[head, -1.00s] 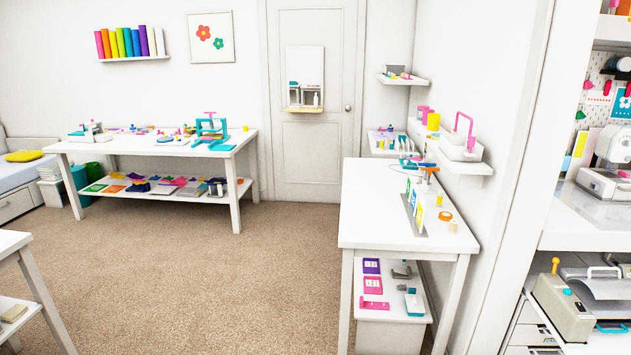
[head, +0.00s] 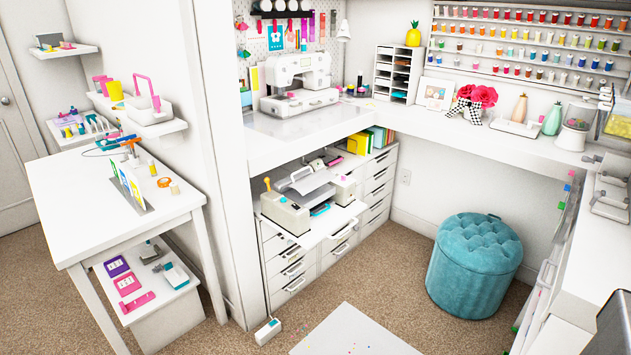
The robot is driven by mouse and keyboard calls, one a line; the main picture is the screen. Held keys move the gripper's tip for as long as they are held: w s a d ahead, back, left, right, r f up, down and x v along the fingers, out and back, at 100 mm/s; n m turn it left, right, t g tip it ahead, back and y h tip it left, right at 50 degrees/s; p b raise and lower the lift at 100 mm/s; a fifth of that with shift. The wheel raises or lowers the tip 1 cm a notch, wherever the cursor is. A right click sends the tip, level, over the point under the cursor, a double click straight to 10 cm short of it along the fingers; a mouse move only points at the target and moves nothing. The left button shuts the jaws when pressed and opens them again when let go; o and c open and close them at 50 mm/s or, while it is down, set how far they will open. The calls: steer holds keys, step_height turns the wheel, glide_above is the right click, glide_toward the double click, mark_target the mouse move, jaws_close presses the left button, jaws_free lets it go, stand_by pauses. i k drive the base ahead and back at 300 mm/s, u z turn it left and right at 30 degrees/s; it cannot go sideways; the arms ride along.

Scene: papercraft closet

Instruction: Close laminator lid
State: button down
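A beige machine that looks like the laminator (head: 302,200) sits on a white pull-out shelf under the counter, left of centre in the head view. It has an orange knob at its left end and teal parts at the front. A pale grey panel, which may be its lid, stands tilted up over the body. I cannot tell exactly how far open it is.
The white counter (head: 270,137) overhangs the machine. Drawer units (head: 292,270) stand beneath and beside it. A teal pouf (head: 474,265) stands on the carpet to the right. A white mat (head: 355,335) lies on the floor in front. A white table (head: 85,190) is at left.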

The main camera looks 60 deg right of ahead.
mark_target(313, 180)
steer(key=u, duration=1.35)
steer(key=k, duration=0.1)
steer(key=z, duration=2.95)
steer(key=i, duration=0.6)
steer(key=z, duration=0.1)
steer(key=k, duration=0.6)
steer(key=u, duration=0.2)
steer(key=i, duration=0.3)
steer(key=z, duration=0.05)
